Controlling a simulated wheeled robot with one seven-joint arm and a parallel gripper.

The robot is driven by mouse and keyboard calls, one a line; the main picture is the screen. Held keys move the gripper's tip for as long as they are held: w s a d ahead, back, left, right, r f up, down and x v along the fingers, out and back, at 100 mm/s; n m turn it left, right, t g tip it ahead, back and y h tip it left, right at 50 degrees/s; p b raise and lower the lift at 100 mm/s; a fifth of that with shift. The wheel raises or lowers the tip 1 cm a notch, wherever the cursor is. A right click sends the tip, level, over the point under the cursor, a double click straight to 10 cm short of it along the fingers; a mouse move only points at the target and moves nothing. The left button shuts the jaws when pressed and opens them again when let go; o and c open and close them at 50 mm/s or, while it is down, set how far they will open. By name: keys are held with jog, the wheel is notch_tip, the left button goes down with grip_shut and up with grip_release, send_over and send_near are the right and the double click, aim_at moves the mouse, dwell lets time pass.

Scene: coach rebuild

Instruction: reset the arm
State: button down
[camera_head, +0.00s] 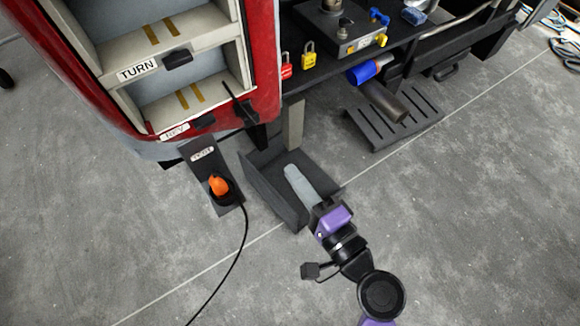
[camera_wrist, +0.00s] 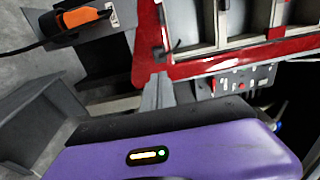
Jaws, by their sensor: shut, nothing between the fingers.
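My gripper (camera_head: 318,207), with a purple and black body, reaches in from the lower right in the head view. It is shut and empty, just over the near right side of a dark open tray (camera_head: 262,190).
Left of the tray is an orange plug (camera_head: 219,185) on a dark plate, with a black cable; it also shows in the wrist view (camera_wrist: 84,17). A red-framed cabinet (camera_head: 268,60) stands behind. A slotted dark rack (camera_head: 405,118) is at right. The floor at lower right is clear.

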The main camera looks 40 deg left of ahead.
jog(key=shift+w, duration=0.1)
dwell(0.5)
jog(key=d+r+n+t+h+p, duration=0.1)
jog(key=d+t+h, duration=0.4)
jog(key=d, duration=0.6)
jog(key=d+t+h+p, duration=0.2)
jog(key=d+t+h, duration=0.25)
jog(key=d, duration=0.65)
jog(key=s+d+r+n+h+p, duration=0.1)
jog(key=s+d+r+h+p, duration=0.1)
jog(key=s+d, duration=0.4)
jog(key=s+d+r+n+g+h+p, duration=0.1)
jog(key=s+d+r+h, duration=0.4)
jog(key=s, duration=0.9)
jog(key=shift+s+d+r+n+p, duration=0.15)
jog(key=shift+d+r+n+p, duration=0.65)
jog(key=shift+d, duration=0.4)
jog(key=shift+f+g, duration=0.1)
jog(key=shift+g, duration=0.15)
